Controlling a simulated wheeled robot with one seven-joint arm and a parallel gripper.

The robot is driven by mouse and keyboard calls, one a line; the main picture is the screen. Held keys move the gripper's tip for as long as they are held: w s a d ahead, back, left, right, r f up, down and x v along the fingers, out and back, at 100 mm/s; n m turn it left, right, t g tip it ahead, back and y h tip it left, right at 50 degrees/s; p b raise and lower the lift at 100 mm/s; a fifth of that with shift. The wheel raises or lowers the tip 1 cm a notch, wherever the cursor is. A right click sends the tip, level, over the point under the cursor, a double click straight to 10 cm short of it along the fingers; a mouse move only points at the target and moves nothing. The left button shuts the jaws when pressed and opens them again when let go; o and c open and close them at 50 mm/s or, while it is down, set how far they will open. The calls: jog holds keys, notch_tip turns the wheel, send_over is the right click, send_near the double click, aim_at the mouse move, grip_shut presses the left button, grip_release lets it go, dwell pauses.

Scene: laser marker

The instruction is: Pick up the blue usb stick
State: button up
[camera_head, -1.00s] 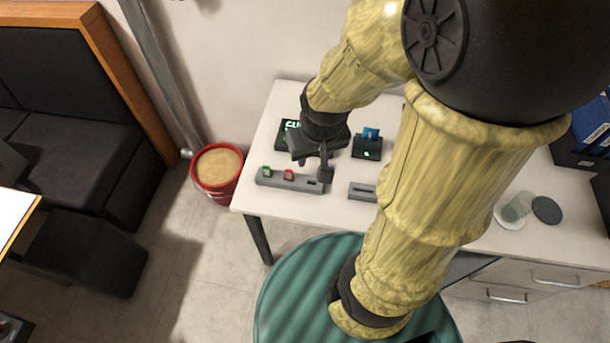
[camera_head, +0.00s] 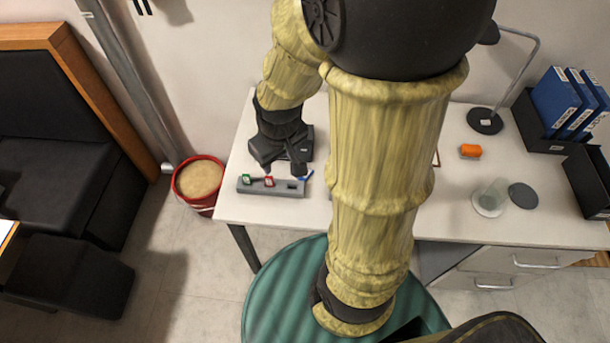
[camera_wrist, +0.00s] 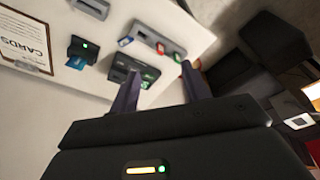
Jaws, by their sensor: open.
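The blue usb stick (camera_head: 306,175) lies by the right end of a grey holder (camera_head: 285,191), partly behind my gripper's finger in the head view. In the wrist view the blue usb stick (camera_wrist: 125,41) shows clearly beside the holder's end, outside the fingers. A green stick (camera_head: 247,179) and a red stick (camera_head: 269,182) stand in the holder, and its right slot is empty. My gripper (camera_head: 284,168) is open and empty, above the table just behind the holder. In the wrist view its two fingers (camera_wrist: 158,78) point towards the holder.
A black device with green lettering (camera_wrist: 150,75) sits behind the holder. A black reader (camera_wrist: 83,47) holds a blue card (camera_wrist: 77,64). A red bucket (camera_head: 199,181) stands left.

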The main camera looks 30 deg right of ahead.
jog(key=w+d+f+n+g+p, duration=0.25)
jog(key=w+d+f+n, duration=1)
jog(key=n, duration=0.85)
jog(key=f, duration=0.3)
jog(key=s+f+p, duration=0.1)
jog(key=f, duration=0.3)
jog(key=d+f+p, duration=0.1)
jog(key=f, duration=0.2)
jog(key=shift+s+f, duration=0.25)
jog(key=shift+f, duration=0.1)
jog(key=shift+a+f+p, duration=0.15)
jog(key=shift+f+p, duration=0.2)
jog(key=shift+f, duration=0.15)
jog(key=shift+a+f+p, duration=0.1)
jog(key=shift+f+p, duration=0.55)
jog(key=shift+f, duration=1.45)
